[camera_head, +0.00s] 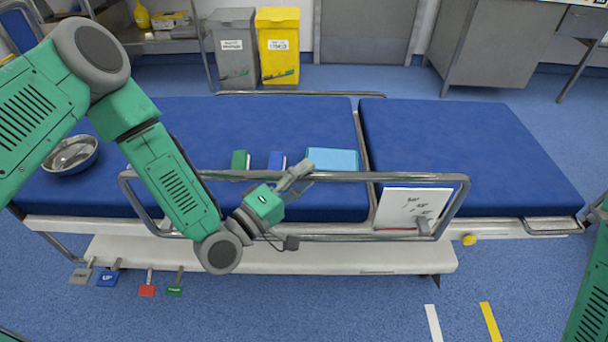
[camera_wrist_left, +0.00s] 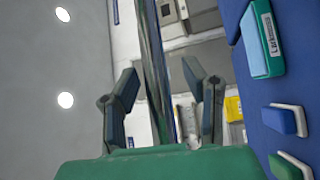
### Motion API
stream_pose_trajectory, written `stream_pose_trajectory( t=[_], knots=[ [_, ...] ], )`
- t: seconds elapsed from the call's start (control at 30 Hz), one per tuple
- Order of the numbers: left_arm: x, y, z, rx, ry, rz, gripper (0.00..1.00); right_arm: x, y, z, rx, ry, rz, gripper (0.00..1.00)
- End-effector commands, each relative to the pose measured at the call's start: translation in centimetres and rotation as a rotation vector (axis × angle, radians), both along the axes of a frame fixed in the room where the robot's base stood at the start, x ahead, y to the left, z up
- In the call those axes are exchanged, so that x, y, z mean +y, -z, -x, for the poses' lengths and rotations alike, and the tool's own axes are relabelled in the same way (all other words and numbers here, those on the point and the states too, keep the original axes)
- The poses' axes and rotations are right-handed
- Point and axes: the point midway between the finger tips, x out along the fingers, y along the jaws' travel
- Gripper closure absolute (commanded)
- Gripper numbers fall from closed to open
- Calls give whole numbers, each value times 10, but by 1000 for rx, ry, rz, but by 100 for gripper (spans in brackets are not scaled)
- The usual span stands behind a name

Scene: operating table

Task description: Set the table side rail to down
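The near table side rail (camera_head: 400,177) is a metal loop standing up along the front of the blue operating table (camera_head: 450,130). My left gripper (camera_head: 297,177) is at the middle of its top bar. In the left wrist view the rail bar (camera_wrist_left: 154,70) runs lengthwise between the two fingers of my left gripper (camera_wrist_left: 163,95). The fingers are spread, with gaps to the bar.
A metal bowl (camera_head: 70,154) and several boxes, including a light blue one (camera_head: 333,158), lie on the mattress. Coloured pedals (camera_head: 147,290) are low at the left. Grey (camera_head: 235,48) and yellow bins (camera_head: 278,46) stand behind. Floor at front right is clear.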

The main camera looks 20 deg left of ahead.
Motion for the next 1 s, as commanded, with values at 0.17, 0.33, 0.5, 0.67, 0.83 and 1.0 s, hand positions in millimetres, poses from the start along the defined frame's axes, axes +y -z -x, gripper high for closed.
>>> stream_pose_trajectory(
  t=[0.17,0.33,0.5,0.67,0.83,1.0],
  knots=[
    [-1,0,0,0,1,-1,100,0,0,0,0,0,0,60],
    [-1,1,1,1,3,0,100,0,1,0,0,0,0,60],
    [-1,16,1,3,4,0,100,0,11,0,0,0,0,60],
    [-2,53,2,6,5,-2,100,0,37,0,0,0,0,60],
    [-2,105,2,7,5,-1,100,0,73,0,0,0,0,60],
    [-3,154,3,8,6,-2,100,-1,105,1,0,0,0,60]
  ],
)
